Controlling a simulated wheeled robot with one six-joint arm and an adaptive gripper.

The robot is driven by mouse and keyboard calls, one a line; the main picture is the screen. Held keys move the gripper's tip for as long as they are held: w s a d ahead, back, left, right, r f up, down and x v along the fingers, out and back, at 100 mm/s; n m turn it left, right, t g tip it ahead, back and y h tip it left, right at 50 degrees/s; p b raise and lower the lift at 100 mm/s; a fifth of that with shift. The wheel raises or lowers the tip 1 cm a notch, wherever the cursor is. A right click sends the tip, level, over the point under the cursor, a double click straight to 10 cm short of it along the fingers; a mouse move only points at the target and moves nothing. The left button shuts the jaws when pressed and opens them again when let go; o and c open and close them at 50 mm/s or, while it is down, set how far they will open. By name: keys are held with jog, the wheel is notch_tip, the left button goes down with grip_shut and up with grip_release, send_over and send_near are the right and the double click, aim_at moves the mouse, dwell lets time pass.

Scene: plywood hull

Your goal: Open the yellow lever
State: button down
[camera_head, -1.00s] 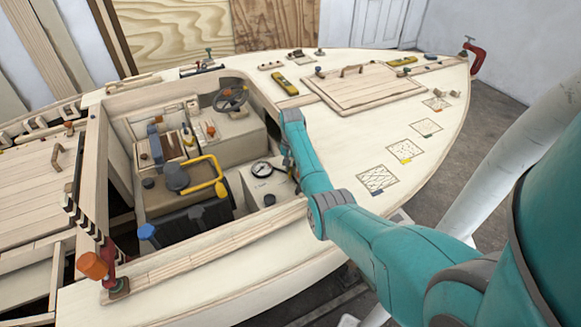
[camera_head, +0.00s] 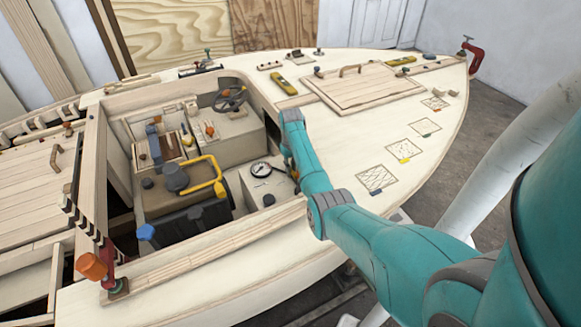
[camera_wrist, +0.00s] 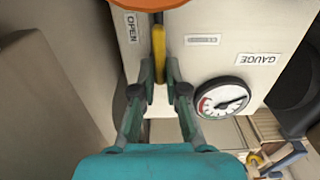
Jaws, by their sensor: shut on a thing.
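The yellow lever (camera_wrist: 160,52) runs up and down in the wrist view, on the pale face of a box (camera_wrist: 205,62). Its upper end goes up towards an orange part (camera_wrist: 152,4) at the top edge. An OPEN label (camera_wrist: 131,28) is on the panel to the lever's left. My gripper (camera_wrist: 160,70) is shut on the lever's lower part, one finger on each side. In the head view, my gripper is mostly hidden behind the teal arm, beside the gauge box (camera_head: 268,187) in the cockpit. I cannot make out the lever there.
A round gauge (camera_wrist: 222,103) sits right of my fingers, below a GAUGE label (camera_wrist: 258,59). It also shows in the head view (camera_head: 260,169). A yellow bar handle (camera_head: 207,186) and a steering wheel (camera_head: 229,98) are in the cockpit. The cockpit rim (camera_head: 240,242) is close to my arm.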

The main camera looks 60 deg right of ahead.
dwell(0.4)
jog(key=c, duration=1.2)
grip_release()
notch_tip(320, 180, up, 12)
